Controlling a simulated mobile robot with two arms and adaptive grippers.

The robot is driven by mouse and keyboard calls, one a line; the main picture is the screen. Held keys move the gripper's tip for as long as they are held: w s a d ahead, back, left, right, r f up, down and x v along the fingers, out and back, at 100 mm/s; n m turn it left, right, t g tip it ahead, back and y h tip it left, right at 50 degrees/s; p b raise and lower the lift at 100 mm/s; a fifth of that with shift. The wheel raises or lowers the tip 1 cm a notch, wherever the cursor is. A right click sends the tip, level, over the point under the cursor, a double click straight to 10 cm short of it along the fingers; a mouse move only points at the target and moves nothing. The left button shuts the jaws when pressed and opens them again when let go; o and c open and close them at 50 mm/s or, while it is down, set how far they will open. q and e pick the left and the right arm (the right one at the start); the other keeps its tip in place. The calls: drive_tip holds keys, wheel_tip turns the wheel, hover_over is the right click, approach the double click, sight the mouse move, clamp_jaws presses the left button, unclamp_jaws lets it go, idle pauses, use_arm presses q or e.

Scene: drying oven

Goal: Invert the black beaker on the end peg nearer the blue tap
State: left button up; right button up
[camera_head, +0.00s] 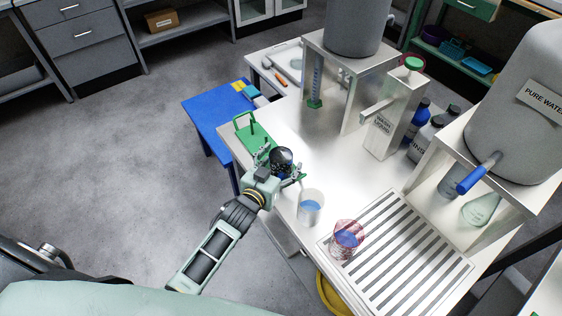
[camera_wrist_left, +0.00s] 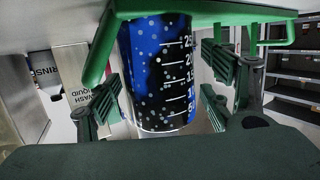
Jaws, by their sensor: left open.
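The black beaker (camera_head: 281,158) stands near the table's left edge. In the left wrist view it (camera_wrist_left: 160,75) is dark with blue patches, pale speckles and white graduation marks. My left gripper (camera_head: 280,168) is open, with a finger on either side of the beaker. In the left wrist view the fingers (camera_wrist_left: 165,95) flank it; whether they touch is unclear. The blue tap (camera_head: 478,173) is on the pure water tank (camera_head: 520,110) at the right. I cannot make out the pegs. My right gripper is not in view.
A green handled carrier (camera_head: 256,137) lies beside the beaker. A clear beaker (camera_head: 311,208) and a pink-patterned beaker (camera_head: 347,240) hold blue liquid. A slatted drain tray (camera_head: 410,262) is at the front right. The wash liquid container (camera_head: 391,125) stands behind; mid-table is clear.

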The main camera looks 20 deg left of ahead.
use_arm(q)
drive_tip(key=v, duration=1.2)
idle(0.6)
